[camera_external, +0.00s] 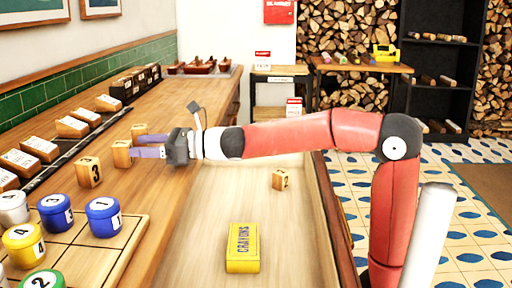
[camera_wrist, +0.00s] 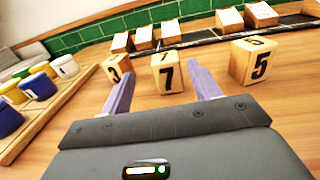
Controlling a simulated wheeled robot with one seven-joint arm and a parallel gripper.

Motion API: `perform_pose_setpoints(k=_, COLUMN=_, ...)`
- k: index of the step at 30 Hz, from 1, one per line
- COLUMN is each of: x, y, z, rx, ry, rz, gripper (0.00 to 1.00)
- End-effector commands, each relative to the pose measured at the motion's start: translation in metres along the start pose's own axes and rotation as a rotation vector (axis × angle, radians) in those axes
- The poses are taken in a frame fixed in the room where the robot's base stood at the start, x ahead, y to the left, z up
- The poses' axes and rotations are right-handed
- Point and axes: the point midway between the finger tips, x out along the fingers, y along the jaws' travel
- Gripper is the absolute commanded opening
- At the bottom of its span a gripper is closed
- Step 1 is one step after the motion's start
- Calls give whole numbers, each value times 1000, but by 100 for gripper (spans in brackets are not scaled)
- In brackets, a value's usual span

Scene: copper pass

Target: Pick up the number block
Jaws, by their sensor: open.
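Several wooden number blocks stand on the counter. In the wrist view, block 7 (camera_wrist: 167,75) is ahead of my gripper (camera_wrist: 160,69), in line with the gap between the fingers. Block 3 (camera_wrist: 115,70) is to its left and block 5 (camera_wrist: 254,62) to its right, outside the fingers. In the external view, block 3 (camera_external: 88,172) is nearest the camera, then block 7 (camera_external: 122,154), then block 5 (camera_external: 139,131). Another block marked 2 (camera_external: 280,179) sits apart on the lower surface. My gripper (camera_external: 136,146) has purple fingers, open and empty.
Numbered colored pots (camera_external: 103,217) stand on a wooden board (camera_external: 120,245) at the near left. A dark rack (camera_external: 60,160) with labeled wooden blocks runs along the tiled wall. A yellow crayons box (camera_external: 242,248) lies on the lower surface, which is otherwise mostly clear.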

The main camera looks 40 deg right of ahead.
Motion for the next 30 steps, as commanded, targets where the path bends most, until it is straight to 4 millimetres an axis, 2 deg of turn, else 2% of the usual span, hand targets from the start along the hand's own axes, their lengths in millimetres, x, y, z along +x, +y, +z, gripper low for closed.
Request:
perform_pose_setpoints(k=7, x=20, y=-2, z=-1, rx=0, ry=2, rz=0, gripper=62)
perform_pose_setpoints(k=15, x=57, y=-7, z=-2, rx=-2, ry=0, rz=1, gripper=62)
perform_pose_setpoints(k=24, x=62, y=-7, z=-3, rx=-3, ry=0, rz=0, gripper=62)
perform_pose_setpoints(k=30, x=61, y=-7, z=-3, rx=-3, ry=0, rz=-1, gripper=36)
